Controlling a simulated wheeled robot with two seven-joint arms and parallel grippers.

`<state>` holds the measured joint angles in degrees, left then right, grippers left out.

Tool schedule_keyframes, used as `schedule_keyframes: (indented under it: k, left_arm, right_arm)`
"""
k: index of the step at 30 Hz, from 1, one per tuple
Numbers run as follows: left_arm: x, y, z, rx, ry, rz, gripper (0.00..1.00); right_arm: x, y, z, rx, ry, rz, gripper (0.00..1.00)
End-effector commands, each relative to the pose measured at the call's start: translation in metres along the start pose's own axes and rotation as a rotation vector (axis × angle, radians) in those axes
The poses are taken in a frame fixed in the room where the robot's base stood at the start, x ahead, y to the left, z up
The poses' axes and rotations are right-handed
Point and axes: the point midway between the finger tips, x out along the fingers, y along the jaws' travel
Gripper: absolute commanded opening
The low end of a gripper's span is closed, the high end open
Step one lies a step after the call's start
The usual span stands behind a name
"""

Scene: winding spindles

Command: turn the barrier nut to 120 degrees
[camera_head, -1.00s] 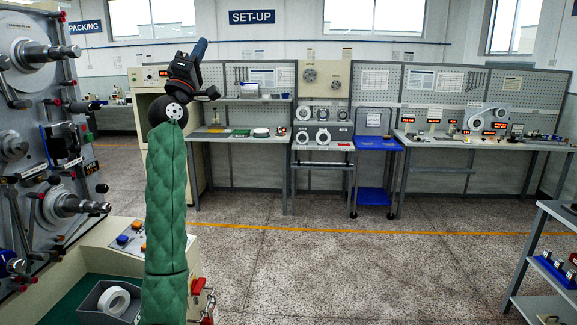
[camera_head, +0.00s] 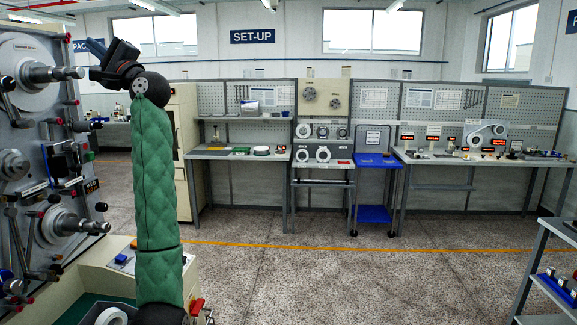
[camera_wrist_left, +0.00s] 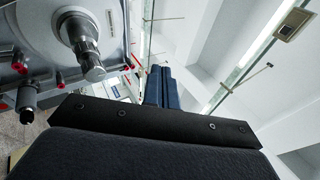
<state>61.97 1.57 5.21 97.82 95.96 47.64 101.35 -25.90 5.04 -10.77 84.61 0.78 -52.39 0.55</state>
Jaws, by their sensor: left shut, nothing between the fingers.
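A grey machine panel (camera_head: 35,125) stands at the left with metal spindles, knobs and levers. Its upper spindle (camera_head: 50,73) sticks out to the right from a round plate. A lower spindle (camera_head: 72,226) sticks out below it. I cannot tell which part is the barrier nut. My left gripper (camera_head: 94,46) is shut and empty, just above and right of the upper spindle's tip in the picture. In the left wrist view its blue fingers (camera_wrist_left: 163,88) are together, and a spindle (camera_wrist_left: 85,45) shows to their left, apart from them. My right gripper is out of view.
A cream console (camera_head: 110,268) with buttons stands below the panel. Red-tipped levers on the panel (camera_wrist_left: 22,66) lie close to the spindle in the left wrist view. Workbenches (camera_head: 236,153) and a blue cart (camera_head: 376,160) stand far back. The floor between is clear.

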Motion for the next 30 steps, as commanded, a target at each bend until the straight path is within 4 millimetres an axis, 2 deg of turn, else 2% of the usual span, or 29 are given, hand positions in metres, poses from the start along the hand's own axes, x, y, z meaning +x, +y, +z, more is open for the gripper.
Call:
schedule_keyframes:
  k: [6,12,16,22,30]
  left_arm:
    - [-0.004,0.049,-0.013,-0.360,0.007,0.259,0.00]
    - [-0.013,0.075,-0.019,-0.592,-0.040,0.405,0.00]
    - [-0.016,0.083,-0.020,-0.675,-0.067,0.450,0.00]
    - [-0.015,0.087,-0.020,-0.712,-0.083,0.469,0.00]
    - [-0.001,0.096,-0.018,-0.710,-0.083,0.467,0.00]
  right_arm:
    - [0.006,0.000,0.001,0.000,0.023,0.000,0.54]
    - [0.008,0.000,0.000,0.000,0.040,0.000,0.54]
    - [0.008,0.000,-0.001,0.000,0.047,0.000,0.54]
    - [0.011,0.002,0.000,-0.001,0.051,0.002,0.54]
    - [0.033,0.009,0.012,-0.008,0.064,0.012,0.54]
